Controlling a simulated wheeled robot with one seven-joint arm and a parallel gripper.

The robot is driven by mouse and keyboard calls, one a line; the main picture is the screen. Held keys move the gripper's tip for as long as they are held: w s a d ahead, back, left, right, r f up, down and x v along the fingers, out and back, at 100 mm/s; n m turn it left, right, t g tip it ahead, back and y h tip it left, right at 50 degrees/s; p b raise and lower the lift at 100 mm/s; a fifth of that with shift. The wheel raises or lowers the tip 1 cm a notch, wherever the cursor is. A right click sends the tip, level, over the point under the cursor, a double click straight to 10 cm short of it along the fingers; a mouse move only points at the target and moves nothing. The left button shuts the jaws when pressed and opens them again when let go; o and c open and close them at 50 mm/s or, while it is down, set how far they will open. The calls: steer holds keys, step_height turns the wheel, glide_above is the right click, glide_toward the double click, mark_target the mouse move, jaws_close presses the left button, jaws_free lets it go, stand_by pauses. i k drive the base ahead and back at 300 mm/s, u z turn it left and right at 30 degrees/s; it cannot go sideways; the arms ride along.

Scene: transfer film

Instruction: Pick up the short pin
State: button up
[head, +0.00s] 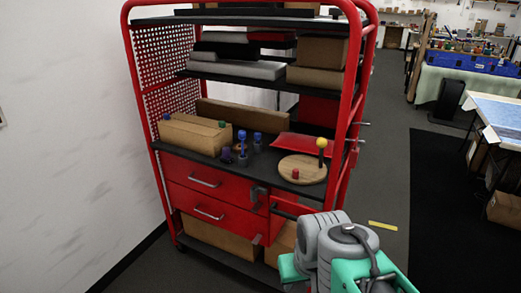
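A short pin with a red top (295,174) stands upright on a round wooden board (308,163). A taller pin with a yellow ball top (321,143) and a dark shaft stands near the board's right edge, behind and right of the red one. The board lies on the right part of the red cart's middle shelf. My arm, in grey and teal, shows at the lower right, below and in front of the board. I cannot make out my gripper's fingers in this view. Nothing covers the red pin.
Blue and purple pins (242,146) stand left of the board, near a cardboard box (194,133). A red tray (299,146) lies behind. The red cart (206,182) has side posts and a shelf above. Floor to the right is mostly clear, with a yellow strip (382,225).

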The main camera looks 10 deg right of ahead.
mark_target(257, 135)
steer(key=u, duration=0.45)
steer(key=i, duration=0.95)
steer(key=u, duration=0.55)
